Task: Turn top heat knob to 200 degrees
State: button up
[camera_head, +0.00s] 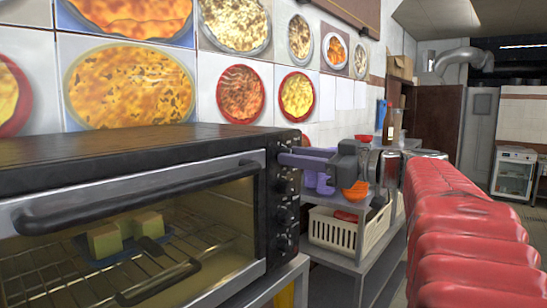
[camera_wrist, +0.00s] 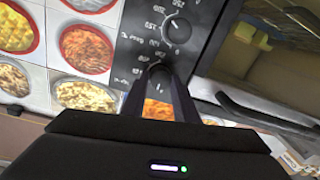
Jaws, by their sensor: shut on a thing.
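The black toaster oven (camera_head: 130,152) stands at the left of the head view, with a column of dark knobs on its right-hand control panel. My gripper (camera_head: 290,157) reaches in from the right, its fingers at the top of that panel. In the wrist view my gripper (camera_wrist: 157,80) is shut on the top heat knob (camera_wrist: 157,68), one finger on each side. Another knob (camera_wrist: 176,28) with a white pointer and printed numbers beside it shows free of the fingers. The held knob's pointer and setting are hidden.
The oven's glass door is closed, with a door handle (camera_head: 135,195) across its front; a blue tray and pale yellow cubes are inside. Behind my gripper stands a metal shelf with a white basket (camera_head: 340,232). Food pictures (camera_head: 130,85) cover the back wall.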

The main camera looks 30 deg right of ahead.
jog(key=shift+c, duration=0.8)
jog(key=shift+m, duration=0.5)
jog(key=m, duration=0.8)
jog(key=m+h, duration=0.1)
jog(key=m, duration=0.7)
jog(key=m+t, duration=0.1)
jog(key=m, duration=0.7)
jog(key=shift+d+f, duration=0.1)
jog(key=shift+f, duration=0.3)
jog(key=o, duration=0.8)
jog(key=shift+o, duration=1.3)
